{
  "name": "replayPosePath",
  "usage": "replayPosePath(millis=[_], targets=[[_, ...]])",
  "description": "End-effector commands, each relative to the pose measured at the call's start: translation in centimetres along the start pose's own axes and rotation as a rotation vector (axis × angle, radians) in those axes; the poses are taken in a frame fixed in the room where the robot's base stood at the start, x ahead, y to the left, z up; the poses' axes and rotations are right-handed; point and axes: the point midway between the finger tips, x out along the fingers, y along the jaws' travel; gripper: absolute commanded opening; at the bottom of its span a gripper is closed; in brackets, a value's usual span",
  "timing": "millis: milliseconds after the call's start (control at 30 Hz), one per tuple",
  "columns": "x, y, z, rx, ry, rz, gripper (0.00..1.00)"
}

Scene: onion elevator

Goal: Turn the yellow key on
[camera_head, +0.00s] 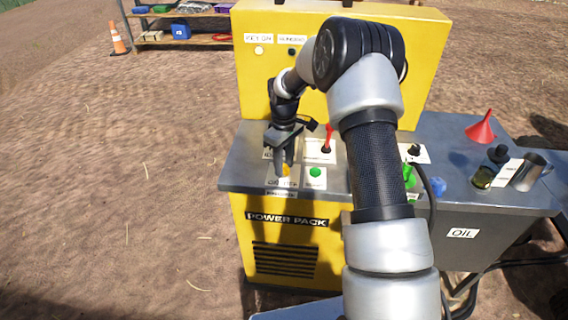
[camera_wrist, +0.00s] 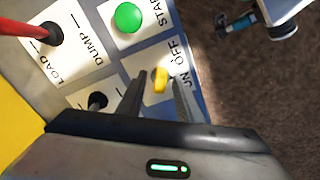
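The yellow key (camera_wrist: 160,79) sits on a white label plate reading OFF and ON on the power pack's control panel. In the head view the key (camera_head: 286,170) is partly hidden behind my gripper. My gripper (camera_head: 281,168) points down over the panel's front left. In the wrist view my gripper's two dark fingers (camera_wrist: 157,88) are apart, one on each side of the key, with a gap showing between them. I cannot tell whether either finger touches the key. Which label the key points at is not clear.
A green START button (camera_wrist: 128,17) is beside the key. A red lever (camera_head: 328,138) marked LOAD and DUMP and a black knob (camera_wrist: 97,101) stand close by. A red funnel (camera_head: 481,128) and a metal cup (camera_head: 529,172) are at the right. Open dirt lies left.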

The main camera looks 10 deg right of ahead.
Motion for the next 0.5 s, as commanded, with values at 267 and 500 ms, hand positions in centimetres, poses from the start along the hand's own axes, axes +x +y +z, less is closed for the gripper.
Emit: replayPosePath(millis=[267, 500], targets=[[-0.5, 0.0, 0.0, -0.001, 0.000, 0.000, 0.33], [-4.7, 0.1, -0.1, -0.002, 0.003, 0.003, 0.33]])
